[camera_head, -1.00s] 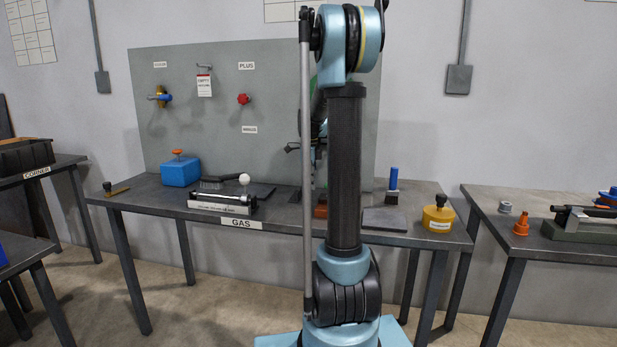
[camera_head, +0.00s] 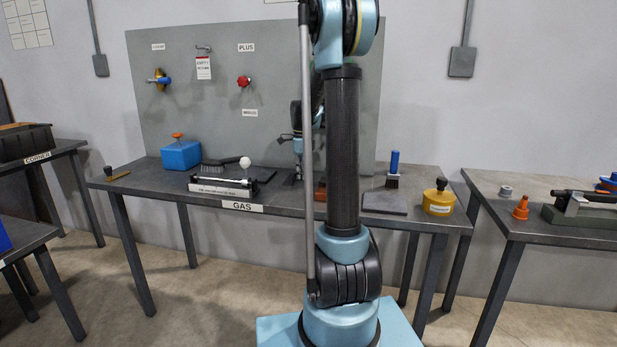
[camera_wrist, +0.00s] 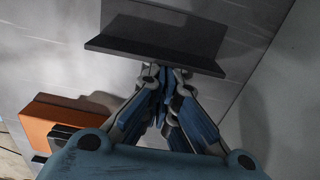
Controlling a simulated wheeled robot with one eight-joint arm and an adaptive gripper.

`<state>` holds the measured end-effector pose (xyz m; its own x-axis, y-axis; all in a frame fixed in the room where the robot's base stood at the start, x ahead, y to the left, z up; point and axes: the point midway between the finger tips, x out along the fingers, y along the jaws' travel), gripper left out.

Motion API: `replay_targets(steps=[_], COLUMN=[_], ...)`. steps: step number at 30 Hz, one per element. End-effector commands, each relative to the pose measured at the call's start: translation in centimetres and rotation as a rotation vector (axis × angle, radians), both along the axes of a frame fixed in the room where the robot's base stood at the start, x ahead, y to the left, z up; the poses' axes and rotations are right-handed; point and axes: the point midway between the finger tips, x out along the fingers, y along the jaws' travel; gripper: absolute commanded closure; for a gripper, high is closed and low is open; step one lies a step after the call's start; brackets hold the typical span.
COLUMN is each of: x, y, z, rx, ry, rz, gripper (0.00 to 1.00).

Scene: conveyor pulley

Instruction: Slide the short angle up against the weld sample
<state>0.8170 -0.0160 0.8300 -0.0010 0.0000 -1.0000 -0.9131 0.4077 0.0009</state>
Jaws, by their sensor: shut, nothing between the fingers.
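The short angle (camera_wrist: 165,35), a dark grey L-shaped piece, lies on the table at the top middle of the wrist view. In the head view a small dark piece (camera_head: 291,179) below my gripper appears to be it. My gripper (camera_wrist: 162,80) is shut and empty, its fingertips close to the angle's near long edge; whether they touch is unclear. In the head view my gripper (camera_head: 298,172) is low over the table, left of my arm column. I cannot identify the weld sample surely; a dark flat piece (camera_head: 264,174) lies left of the angle.
An orange block (camera_wrist: 62,122) lies beside my gripper. The grey GAS table (camera_head: 150,186) also holds a blue box (camera_head: 181,155), a brush (camera_head: 225,162), a white-knobbed fixture (camera_head: 222,186), a grey plate (camera_head: 385,203) and a yellow pot (camera_head: 439,200). A grey panel (camera_head: 220,110) stands behind.

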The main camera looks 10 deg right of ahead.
Motion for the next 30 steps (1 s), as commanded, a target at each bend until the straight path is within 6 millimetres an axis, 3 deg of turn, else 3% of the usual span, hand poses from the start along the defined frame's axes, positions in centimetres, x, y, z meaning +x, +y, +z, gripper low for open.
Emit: replay_targets(steps=[3,10,24,30], x=[1.1,2.3,2.6,2.6], y=[2.5,5.4,6.0,5.8], z=[0.0,0.0,0.1,1.7], rx=[0.0,0.0,0.003,0.003], ry=[0.0,0.0,-0.001,-0.001], rz=[0.006,0.002,0.003,0.001], gripper=[1.0,1.0,1.0,1.0])
